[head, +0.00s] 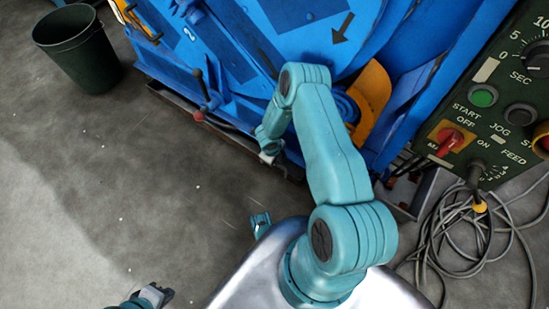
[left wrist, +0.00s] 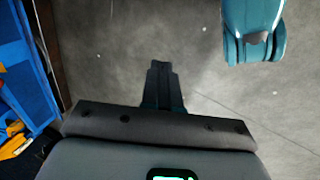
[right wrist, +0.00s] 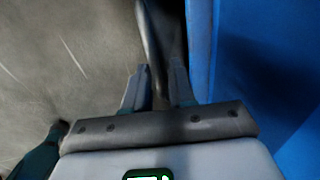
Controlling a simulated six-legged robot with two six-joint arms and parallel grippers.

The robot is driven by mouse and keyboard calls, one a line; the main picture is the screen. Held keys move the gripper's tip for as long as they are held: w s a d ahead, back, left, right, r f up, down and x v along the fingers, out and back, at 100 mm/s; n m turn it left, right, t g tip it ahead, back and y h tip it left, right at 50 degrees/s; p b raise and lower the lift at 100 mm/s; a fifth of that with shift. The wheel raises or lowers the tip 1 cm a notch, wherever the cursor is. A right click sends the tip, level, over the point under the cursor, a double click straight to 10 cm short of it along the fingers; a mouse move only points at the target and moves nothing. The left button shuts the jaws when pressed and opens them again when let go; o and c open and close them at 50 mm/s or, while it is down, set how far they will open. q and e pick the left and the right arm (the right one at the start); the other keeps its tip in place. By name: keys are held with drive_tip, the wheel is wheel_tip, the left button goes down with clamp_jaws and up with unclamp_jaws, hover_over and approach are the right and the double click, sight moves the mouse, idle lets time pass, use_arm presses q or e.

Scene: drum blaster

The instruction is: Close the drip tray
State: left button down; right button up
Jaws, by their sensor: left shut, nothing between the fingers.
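The drip tray (head: 165,92) shows as a low brown-black edge along the foot of the blue machine. It sticks out a little over the floor. My right gripper (head: 268,157) is low at the tray's right part, close to the machine. In the right wrist view, the right gripper's fingers (right wrist: 156,92) are apart, with a dark strip, apparently the tray's edge (right wrist: 158,30), running towards the gap. Whether they touch it I cannot tell. My left gripper (head: 163,294) is at the bottom of the head view, over bare floor. Its fingers (left wrist: 160,72) are together and empty.
A dark green bin (head: 75,50) stands at the far left. A control panel (head: 500,100) and coiled cable (head: 465,235) are at the right. The floor at left is clear.

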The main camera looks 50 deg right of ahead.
drive_tip(key=shift+o, duration=0.9)
